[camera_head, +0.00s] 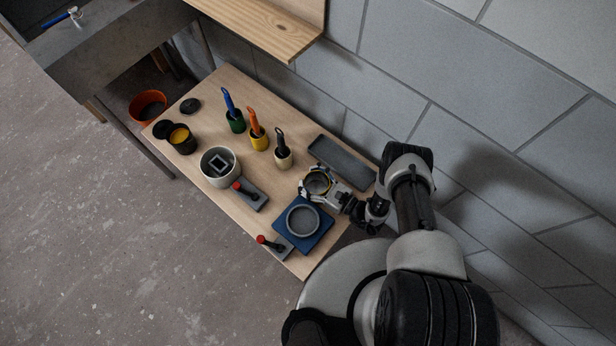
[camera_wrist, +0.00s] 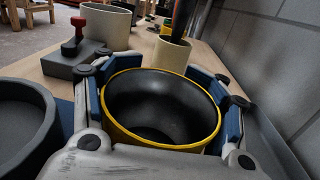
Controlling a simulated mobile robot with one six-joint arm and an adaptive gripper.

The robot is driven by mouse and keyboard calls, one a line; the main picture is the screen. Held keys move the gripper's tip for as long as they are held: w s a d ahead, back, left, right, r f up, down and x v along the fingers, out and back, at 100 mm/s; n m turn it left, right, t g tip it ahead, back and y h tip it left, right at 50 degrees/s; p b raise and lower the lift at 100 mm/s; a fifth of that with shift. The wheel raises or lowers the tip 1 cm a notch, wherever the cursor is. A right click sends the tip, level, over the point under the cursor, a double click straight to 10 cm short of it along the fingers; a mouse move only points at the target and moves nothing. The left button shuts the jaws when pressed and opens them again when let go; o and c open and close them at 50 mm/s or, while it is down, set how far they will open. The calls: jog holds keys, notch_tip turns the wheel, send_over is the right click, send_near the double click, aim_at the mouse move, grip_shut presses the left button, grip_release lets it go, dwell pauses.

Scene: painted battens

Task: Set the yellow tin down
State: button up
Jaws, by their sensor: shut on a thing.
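My gripper (camera_head: 317,184) is shut on the yellow tin (camera_wrist: 111,123), its pads on either side of the tin. In the wrist view the tin has a bright yellow rim, a dark, empty-looking inside and an open top, and is roughly upright. Its base is hidden, so I cannot tell whether it touches the table. In the head view the gripper is at the right part of the wooden table (camera_head: 226,87). A blue square base (camera_head: 320,238) with a round grey dish (camera_head: 288,219) lies just below it in the picture.
A grey tray (camera_head: 342,163) lies by the wall. Cups holding a blue, an orange and a black-handled tool (camera_head: 282,157) stand farther left. A cream pot (camera_head: 208,178) and two grey blocks with red knobs (camera_head: 252,199) are near the front edge. A dark tin (camera_head: 182,146) stands at the left.

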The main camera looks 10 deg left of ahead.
jog(key=shift+f, duration=0.1)
jog(key=o, duration=1.3)
jog(key=shift+o, duration=0.2)
jog(key=shift+d, duration=0.2)
jog(key=p+v, duration=0.1)
jog(key=v, duration=1)
jog(key=shift+s+d, duration=0.25)
